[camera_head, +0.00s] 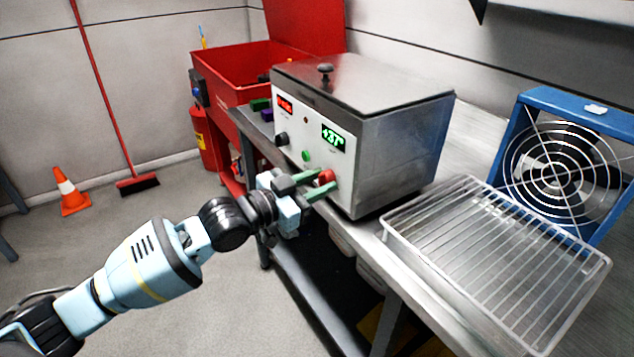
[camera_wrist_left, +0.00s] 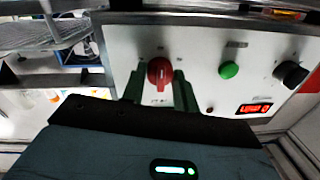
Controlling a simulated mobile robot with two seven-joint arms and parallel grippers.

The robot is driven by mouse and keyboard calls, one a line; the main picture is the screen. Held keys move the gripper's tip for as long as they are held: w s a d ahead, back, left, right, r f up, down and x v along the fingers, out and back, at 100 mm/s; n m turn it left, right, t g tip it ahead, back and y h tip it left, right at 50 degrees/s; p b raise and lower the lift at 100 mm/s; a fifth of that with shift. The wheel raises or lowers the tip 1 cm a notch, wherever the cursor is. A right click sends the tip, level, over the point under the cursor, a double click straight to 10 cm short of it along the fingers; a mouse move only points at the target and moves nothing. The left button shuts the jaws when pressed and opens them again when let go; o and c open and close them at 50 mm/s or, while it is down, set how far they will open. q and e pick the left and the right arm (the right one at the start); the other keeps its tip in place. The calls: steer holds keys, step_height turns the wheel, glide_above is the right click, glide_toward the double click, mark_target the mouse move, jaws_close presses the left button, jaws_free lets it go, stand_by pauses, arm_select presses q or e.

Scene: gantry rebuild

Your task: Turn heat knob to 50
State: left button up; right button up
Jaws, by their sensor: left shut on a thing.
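The heated box (camera_head: 400,130) is a steel unit with a lid and a white front panel. Its red heat knob (camera_head: 326,177) is at the lower right of the panel, and the green display (camera_head: 333,138) above it appears to read +37°. My left gripper (camera_head: 321,184) has its green fingers on either side of the red knob and is shut on it. In the left wrist view the red knob (camera_wrist_left: 160,71) sits between the two green fingers, its pointer hard to read. My right gripper is not in view.
A green button (camera_head: 306,155), a black knob (camera_head: 282,139) and a red display (camera_head: 285,103) are also on the panel. A wire rack (camera_head: 490,250) and a blue-framed fan (camera_head: 560,160) stand to the right on the bench. A red parts washer (camera_head: 235,70) is behind.

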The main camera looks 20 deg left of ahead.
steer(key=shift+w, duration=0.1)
arm_select(q)
steer(key=o, duration=1)
steer(key=shift+c, duration=0.2)
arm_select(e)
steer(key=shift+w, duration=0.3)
arm_select(q)
steer(key=v, duration=0.7)
steer(key=shift+s+a, duration=0.25)
steer(key=shift+s, duration=0.1)
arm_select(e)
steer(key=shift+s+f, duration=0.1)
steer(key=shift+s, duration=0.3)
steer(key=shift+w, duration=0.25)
